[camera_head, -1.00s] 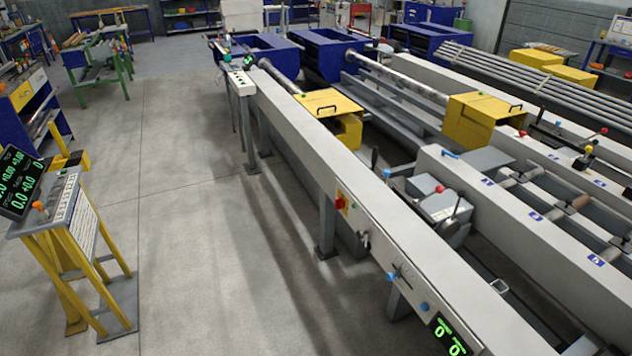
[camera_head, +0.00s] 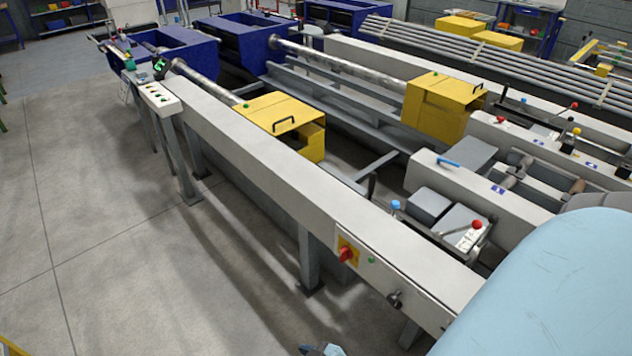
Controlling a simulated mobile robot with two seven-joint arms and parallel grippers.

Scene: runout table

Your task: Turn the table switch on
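A red rotary switch knob (camera_head: 347,254) sits on a yellow plate on the front side face of the long grey table beam (camera_head: 250,170), right of the centre. Its turn position is too small to tell. A small green button (camera_head: 371,260) is just right of it, and a dark lever knob (camera_head: 395,298) is lower right on the same face. A large pale blue rounded part of my own arm fills the lower right and hides the near end of the beam. A small blue-grey piece shows at the bottom edge, likely also mine. Neither gripper can be made out.
A control box (camera_head: 159,97) with buttons stands at the beam's far end. Yellow covers (camera_head: 280,118) sit over the bars. A red-topped knob (camera_head: 477,225) and a blue-topped knob (camera_head: 395,206) stand behind the beam. The grey floor (camera_head: 110,220) at left is clear.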

